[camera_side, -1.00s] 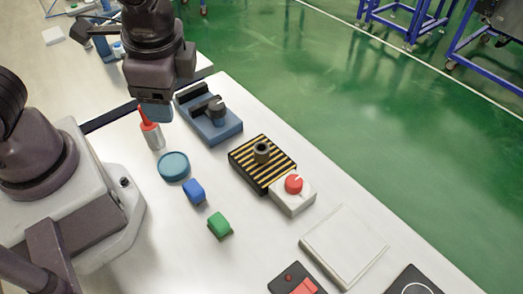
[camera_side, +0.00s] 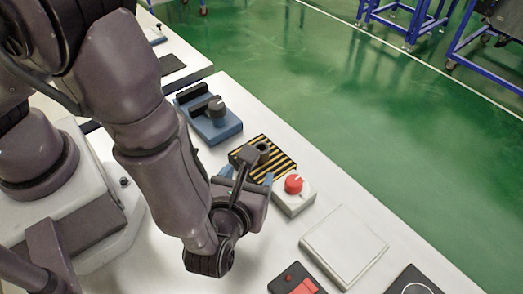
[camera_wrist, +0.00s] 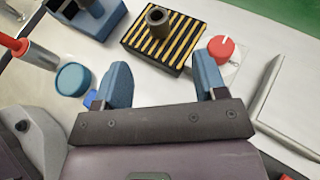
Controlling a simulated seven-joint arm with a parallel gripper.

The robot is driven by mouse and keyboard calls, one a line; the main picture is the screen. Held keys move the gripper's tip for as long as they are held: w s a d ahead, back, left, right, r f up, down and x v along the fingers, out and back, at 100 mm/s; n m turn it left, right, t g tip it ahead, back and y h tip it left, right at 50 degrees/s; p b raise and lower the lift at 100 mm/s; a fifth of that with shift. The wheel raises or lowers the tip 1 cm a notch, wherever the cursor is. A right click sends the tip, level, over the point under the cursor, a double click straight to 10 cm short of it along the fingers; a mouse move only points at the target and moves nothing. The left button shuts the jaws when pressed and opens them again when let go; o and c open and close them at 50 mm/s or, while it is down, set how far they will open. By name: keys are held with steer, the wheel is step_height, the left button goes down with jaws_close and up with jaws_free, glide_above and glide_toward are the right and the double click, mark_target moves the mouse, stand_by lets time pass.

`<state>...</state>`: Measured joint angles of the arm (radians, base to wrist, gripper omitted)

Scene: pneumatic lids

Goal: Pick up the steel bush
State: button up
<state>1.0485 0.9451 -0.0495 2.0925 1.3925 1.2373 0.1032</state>
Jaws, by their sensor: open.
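The steel bush (camera_wrist: 158,21) is a short dark grey hollow cylinder standing upright on a black-and-yellow striped block (camera_wrist: 128,40). In the side view the bush (camera_side: 264,148) shows just beyond my gripper, partly covered by it. My gripper (camera_wrist: 164,75) is open, its two blue fingers apart with nothing between them. In the wrist view the bush lies ahead of the fingers, roughly in line with the gap and apart from them. In the side view my gripper (camera_side: 246,180) is on the near side of the striped block, its fingers partly hidden.
A white box with a red knob (camera_wrist: 221,47) stands right beside the striped block. A blue fixture (camera_side: 222,128) is on the other side. A teal round lid (camera_wrist: 73,78), a red-tipped cylinder (camera_wrist: 38,55) and a blue block (camera_wrist: 90,98) lie left. A pale square plate (camera_side: 345,245) is farther right.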

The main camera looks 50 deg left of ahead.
glide_toward(263, 146)
steer(key=x, duration=0.3)
steer(key=shift+w+f, duration=0.15)
steer(key=shift+f, duration=0.05)
steer(key=shift+x, duration=2.7)
steer(key=shift+a+r, duration=0.15)
steer(key=shift+c, duration=0.4)
steer(key=c, duration=1)
